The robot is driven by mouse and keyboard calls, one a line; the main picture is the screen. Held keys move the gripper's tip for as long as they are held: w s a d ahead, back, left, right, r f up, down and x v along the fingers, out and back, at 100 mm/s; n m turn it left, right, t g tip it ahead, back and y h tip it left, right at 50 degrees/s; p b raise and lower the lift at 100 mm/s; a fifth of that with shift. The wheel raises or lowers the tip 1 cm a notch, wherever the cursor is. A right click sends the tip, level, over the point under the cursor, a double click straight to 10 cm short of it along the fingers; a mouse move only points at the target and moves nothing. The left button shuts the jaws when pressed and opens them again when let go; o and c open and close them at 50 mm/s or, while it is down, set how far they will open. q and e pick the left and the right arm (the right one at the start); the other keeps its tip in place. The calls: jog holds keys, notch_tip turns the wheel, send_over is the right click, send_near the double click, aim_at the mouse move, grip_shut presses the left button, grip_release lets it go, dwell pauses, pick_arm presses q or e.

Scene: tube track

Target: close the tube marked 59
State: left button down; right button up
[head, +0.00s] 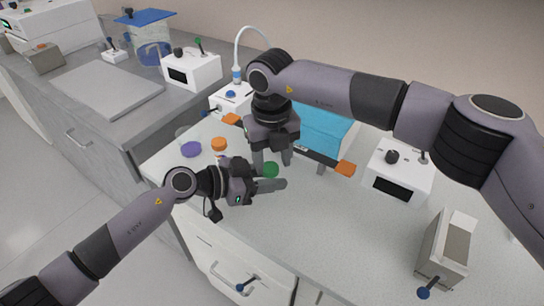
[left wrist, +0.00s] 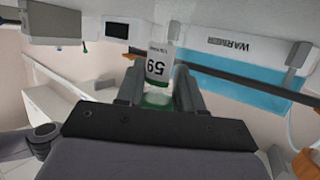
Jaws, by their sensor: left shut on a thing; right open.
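The tube marked 59 (left wrist: 158,66) shows upside down in the left wrist view, its white label between my left fingers. My left gripper (head: 272,182) is shut on this tube, low over the bench. I cannot tell whether the cap is fully seated. My right gripper (head: 272,160) points down, open, its fingers just above and behind the green cap. The tube body is hidden in the head view.
A purple cap (head: 191,149) and an orange cap (head: 219,144) are left of the grippers. A blue warmer (head: 322,130) stands behind, with a dark orange-ended bar before it. A white device (head: 400,172) and a grey box (head: 446,248) stand at right.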

pick_arm(q)
jog(key=shift+d+r, duration=0.3)
jog(key=shift+r, duration=0.15)
pick_arm(e)
jog(key=shift+s+a+f, duration=0.4)
jog(key=shift+s+f, duration=0.1)
jog(key=shift+f, duration=0.05)
pick_arm(q)
jog(key=shift+w, duration=0.1)
pick_arm(e)
jog(key=shift+r, duration=0.5)
pick_arm(q)
jog(key=shift+a+f, duration=0.2)
jog(key=shift+f, duration=0.2)
pick_arm(e)
notch_tip(320, 180, up, 12)
jog(key=shift+w+d, duration=0.3)
jog(key=shift+w, duration=0.1)
pick_arm(q)
jog(key=c, duration=0.6)
grip_release()
jog(key=shift+c, duration=0.2)
jog(key=shift+a, duration=0.1)
pick_arm(e)
jog(key=shift+r, duration=0.1)
pick_arm(q)
jog(key=shift+p+v, duration=0.5)
jog(key=shift+v, duration=3)
pick_arm(e)
jog(key=shift+r, duration=0.45)
